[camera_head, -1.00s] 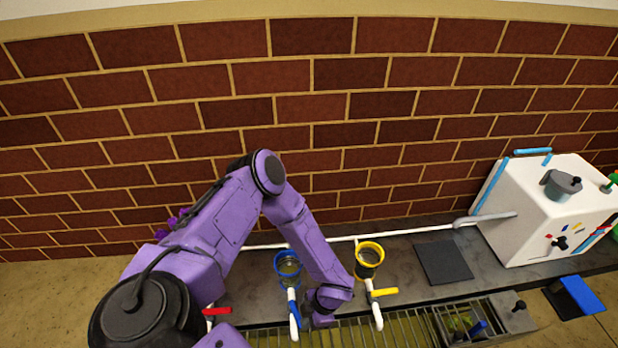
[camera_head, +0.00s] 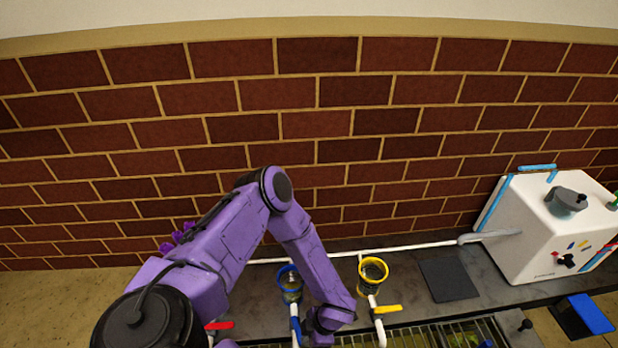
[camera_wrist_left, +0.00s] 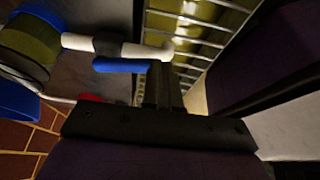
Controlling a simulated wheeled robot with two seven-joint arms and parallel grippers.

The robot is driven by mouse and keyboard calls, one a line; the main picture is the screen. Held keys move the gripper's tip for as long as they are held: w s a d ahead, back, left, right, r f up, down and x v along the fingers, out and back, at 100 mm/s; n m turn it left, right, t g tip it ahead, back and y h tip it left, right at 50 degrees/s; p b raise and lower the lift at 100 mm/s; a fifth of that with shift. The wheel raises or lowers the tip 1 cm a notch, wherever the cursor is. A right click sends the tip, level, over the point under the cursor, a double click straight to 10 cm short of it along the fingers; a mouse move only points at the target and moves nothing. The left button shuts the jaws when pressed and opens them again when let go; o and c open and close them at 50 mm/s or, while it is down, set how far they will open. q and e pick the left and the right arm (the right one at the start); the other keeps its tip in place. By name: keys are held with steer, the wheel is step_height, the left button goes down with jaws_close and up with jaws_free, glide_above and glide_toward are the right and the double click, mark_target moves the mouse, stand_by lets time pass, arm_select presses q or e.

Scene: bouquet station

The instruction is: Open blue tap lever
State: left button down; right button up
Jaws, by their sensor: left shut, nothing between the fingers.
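The blue tap has a blue-rimmed cup (camera_head: 290,283) and a white spout pipe in the head view. Its blue lever (camera_head: 297,326) shows just left of my left wrist. In the left wrist view the blue lever (camera_wrist_left: 122,66) lies alongside the white pipe (camera_wrist_left: 118,47), roughly parallel to it. My left gripper (camera_wrist_left: 161,68) is shut and empty, its fingertips at the lever's far end. I cannot tell whether they touch it. In the head view the fingertips are hidden below my purple wrist. My right gripper is not in view.
A yellow-rimmed tap (camera_head: 374,269) with a yellow lever (camera_head: 386,309) stands close to the right of my wrist. A red lever (camera_head: 219,326) is at the left. A white machine (camera_head: 548,235) and a dark pad (camera_head: 448,279) are farther right. A metal grate (camera_wrist_left: 190,45) lies beyond the fingers.

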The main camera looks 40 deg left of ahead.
arm_select(q)
steer(key=shift+s+m+p, duration=0.3)
steer(key=shift+m, duration=0.2)
stand_by(2.8)
stand_by(1.0)
steer(key=w, duration=0.1)
steer(key=w+d, duration=0.1)
steer(key=w+b, duration=0.1)
steer(key=shift+d+f, duration=0.15)
steer(key=shift+d, duration=0.15)
steer(key=p+v, duration=0.3)
steer(key=v, duration=0.7)
steer(key=shift+w+p, duration=0.3)
steer(key=shift+w, duration=0.05)
